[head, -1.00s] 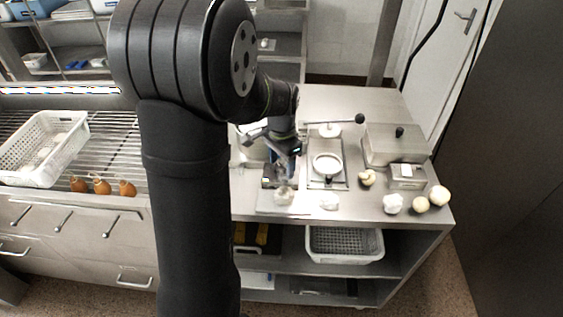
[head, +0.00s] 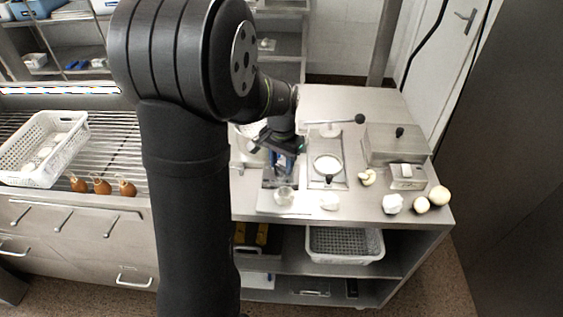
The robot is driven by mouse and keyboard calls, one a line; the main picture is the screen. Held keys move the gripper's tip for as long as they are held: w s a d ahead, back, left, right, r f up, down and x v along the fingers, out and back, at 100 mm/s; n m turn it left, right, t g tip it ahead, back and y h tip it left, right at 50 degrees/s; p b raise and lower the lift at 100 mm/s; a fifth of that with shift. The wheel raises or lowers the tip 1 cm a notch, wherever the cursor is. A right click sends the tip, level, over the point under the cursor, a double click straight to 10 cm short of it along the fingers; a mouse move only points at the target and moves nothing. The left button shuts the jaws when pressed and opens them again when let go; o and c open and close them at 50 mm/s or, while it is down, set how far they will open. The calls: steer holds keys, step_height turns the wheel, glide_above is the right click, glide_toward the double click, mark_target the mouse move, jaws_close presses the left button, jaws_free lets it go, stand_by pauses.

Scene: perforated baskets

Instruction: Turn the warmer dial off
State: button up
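A metal unit with a round white-filled pan (head: 327,165) stands on the steel counter. It may be the warmer, but I cannot tell for sure. A small dark part (head: 328,180) shows at its front; it is too small to tell whether it is the dial or how it is set. My gripper (head: 282,168) points down to the left of this unit, above a flat metal device (head: 268,208) bearing a clear, rounded object (head: 284,195). The fingers are small and partly hidden by my wrist, so their opening and any contact are unclear.
A lidded metal box (head: 395,143) and a smaller metal device (head: 407,176) stand to the right. Several pale round items (head: 421,205) lie near the counter's right front. A black-knobbed lever (head: 359,118) reaches across behind the pan. A white perforated basket (head: 45,147) is at left.

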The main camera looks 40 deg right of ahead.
mark_target(282, 166)
steer(key=o, duration=1)
steer(key=shift+r, duration=0.1)
step_height(282, 166, up, 17)
steer(key=shift+r, duration=0.15)
step_height(282, 166, down, 18)
steer(key=shift+r, duration=0.25)
stand_by(0.6)
steer(key=shift+r, duration=0.1)
